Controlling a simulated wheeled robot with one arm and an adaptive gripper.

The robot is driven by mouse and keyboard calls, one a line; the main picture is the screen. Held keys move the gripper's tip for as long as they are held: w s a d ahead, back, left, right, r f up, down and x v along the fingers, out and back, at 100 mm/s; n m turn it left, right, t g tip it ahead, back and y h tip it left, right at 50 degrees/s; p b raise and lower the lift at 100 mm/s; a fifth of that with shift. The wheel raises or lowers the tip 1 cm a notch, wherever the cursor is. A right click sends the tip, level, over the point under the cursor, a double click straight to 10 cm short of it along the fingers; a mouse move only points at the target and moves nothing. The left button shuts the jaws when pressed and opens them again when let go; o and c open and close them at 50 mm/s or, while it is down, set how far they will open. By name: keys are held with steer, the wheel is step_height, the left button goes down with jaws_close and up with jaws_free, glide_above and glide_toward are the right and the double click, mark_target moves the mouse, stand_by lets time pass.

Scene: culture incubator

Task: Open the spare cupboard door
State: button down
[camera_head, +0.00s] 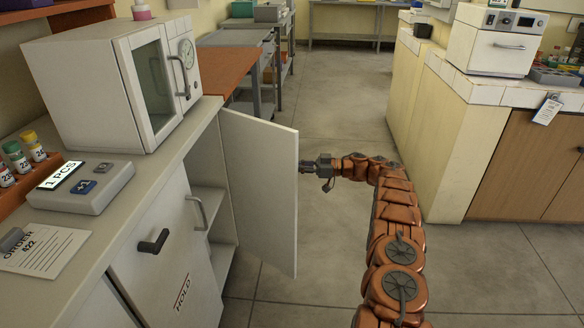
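A white cupboard door (262,195) under the counter stands wide open, swung out into the aisle. The open cupboard (207,190) behind it shows bare shelves. No label shows on this door, so I cannot read whether it is the spare one. My gripper (305,166), at the end of my orange arm, points left at the door's free edge. It is very close to that edge; I cannot tell whether it touches. Its fingers are too small to tell open from shut.
A shut front marked HOLD (182,293) has a dark handle (153,242); a silver handle (197,212) is to its right. A white incubator (95,85) and a counter device (82,187) stand above. A cream counter (445,135) bounds the right; the floor between is clear.

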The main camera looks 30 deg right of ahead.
steer(key=shift+w+r, duration=0.1)
steer(key=shift+w, duration=0.1)
stand_by(0.4)
steer(key=c, duration=1.5)
jaws_free()
steer(key=shift+a, duration=0.15)
steer(key=o, duration=0.3)
steer(key=shift+d, duration=0.25)
